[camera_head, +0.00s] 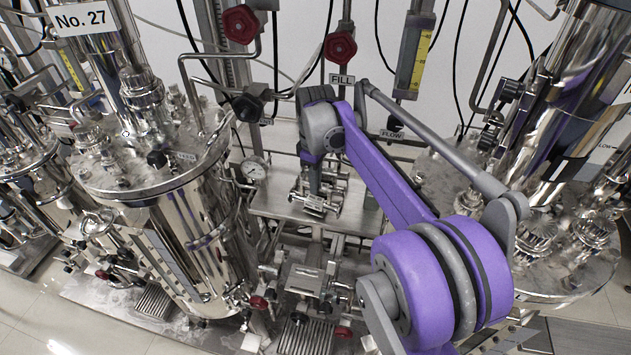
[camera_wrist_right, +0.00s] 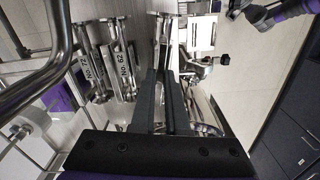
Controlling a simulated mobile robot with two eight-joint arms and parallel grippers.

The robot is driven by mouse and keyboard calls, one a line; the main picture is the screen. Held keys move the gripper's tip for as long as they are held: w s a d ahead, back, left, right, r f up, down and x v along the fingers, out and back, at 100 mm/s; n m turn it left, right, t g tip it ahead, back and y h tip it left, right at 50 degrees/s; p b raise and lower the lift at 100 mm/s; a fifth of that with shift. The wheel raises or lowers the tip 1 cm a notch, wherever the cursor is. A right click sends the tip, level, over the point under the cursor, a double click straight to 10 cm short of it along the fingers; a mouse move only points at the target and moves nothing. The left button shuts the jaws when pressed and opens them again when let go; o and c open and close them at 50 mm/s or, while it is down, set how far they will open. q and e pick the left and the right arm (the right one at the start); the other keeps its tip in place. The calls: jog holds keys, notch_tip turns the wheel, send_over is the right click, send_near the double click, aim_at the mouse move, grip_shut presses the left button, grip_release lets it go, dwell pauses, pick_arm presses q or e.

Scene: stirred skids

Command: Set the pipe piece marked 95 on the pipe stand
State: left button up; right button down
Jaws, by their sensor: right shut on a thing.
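My right gripper (camera_wrist_right: 166,72) is shut on a metal pipe piece (camera_wrist_right: 165,32) with flanged ends. Its mark is not readable, so I cannot tell if it is 95. In the head view my purple right arm reaches down to the small metal fittings (camera_head: 318,197) on a steel shelf; the fingertips are hard to make out there. In the wrist view, pipe pieces marked No. 72 (camera_wrist_right: 92,68) and No. 62 (camera_wrist_right: 124,65) are side by side left of the held piece. I cannot clearly pick out the stand. A purple and dark part of mine shows top right, perhaps the left gripper (camera_wrist_right: 258,14).
A steel vessel marked No. 27 (camera_head: 180,220) stands left, and another vessel (camera_head: 575,255) stands right. Bent pipework (camera_wrist_right: 45,75) crowds the wrist view's left side.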

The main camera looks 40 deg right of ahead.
jog(key=shift+f, duration=0.5)
jog(key=c, duration=0.8)
grip_release()
jog(key=shift+c, duration=0.2)
jog(key=shift+r, duration=0.1)
